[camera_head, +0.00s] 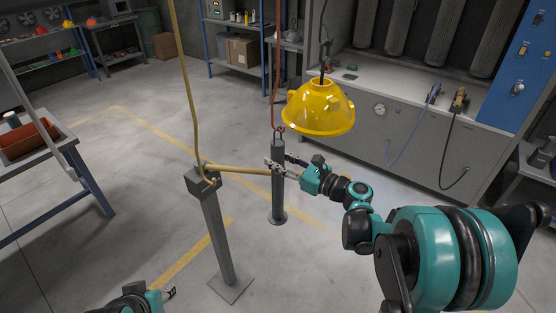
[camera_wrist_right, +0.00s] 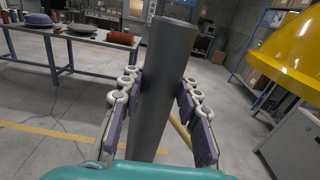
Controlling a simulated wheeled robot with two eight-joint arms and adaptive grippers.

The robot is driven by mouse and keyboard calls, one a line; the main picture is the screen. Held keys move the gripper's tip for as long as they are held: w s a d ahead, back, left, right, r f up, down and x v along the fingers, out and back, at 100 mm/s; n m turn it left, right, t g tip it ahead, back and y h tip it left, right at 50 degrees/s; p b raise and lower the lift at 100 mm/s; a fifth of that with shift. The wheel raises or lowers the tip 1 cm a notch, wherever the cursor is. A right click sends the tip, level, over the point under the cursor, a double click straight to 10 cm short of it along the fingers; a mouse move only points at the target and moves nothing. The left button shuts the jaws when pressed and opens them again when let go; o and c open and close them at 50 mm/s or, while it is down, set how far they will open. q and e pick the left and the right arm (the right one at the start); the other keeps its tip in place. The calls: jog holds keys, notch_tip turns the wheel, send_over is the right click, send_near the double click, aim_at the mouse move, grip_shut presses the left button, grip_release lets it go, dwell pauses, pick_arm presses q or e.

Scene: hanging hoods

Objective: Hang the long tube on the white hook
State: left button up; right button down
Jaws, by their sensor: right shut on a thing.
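A long grey tube (camera_head: 279,192) stands upright with a round flange at its lower end; whether it touches the floor is unclear. It also shows in the right wrist view (camera_wrist_right: 163,80), upright between the finger pads. My right gripper (camera_head: 277,168) is shut on its upper part. A pale yellow cord (camera_head: 184,75) hangs to a curved, hook-like end (camera_head: 212,182) by a square-topped post (camera_head: 217,240); I see no clearly white hook. A red cord (camera_head: 277,70) ends in a hook above the tube. My left gripper (camera_head: 168,293) is at the bottom edge, its opening unclear.
A yellow bar (camera_head: 235,170) spans from the post top towards the tube. A yellow hood (camera_head: 318,108) hangs right of the tube. A grey counter (camera_head: 400,120) stands behind. A table with a red bin (camera_head: 28,138) is at left. Floor between is mostly clear.

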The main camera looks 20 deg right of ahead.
jog(key=shift+r, duration=0.2)
dwell(0.5)
jog(key=shift+r+p, duration=1.05)
jog(key=shift+r, duration=0.15)
jog(key=shift+s+d, duration=0.1)
jog(key=shift+v, duration=1.7)
jog(key=v, duration=1)
jog(key=shift+r, duration=0.15)
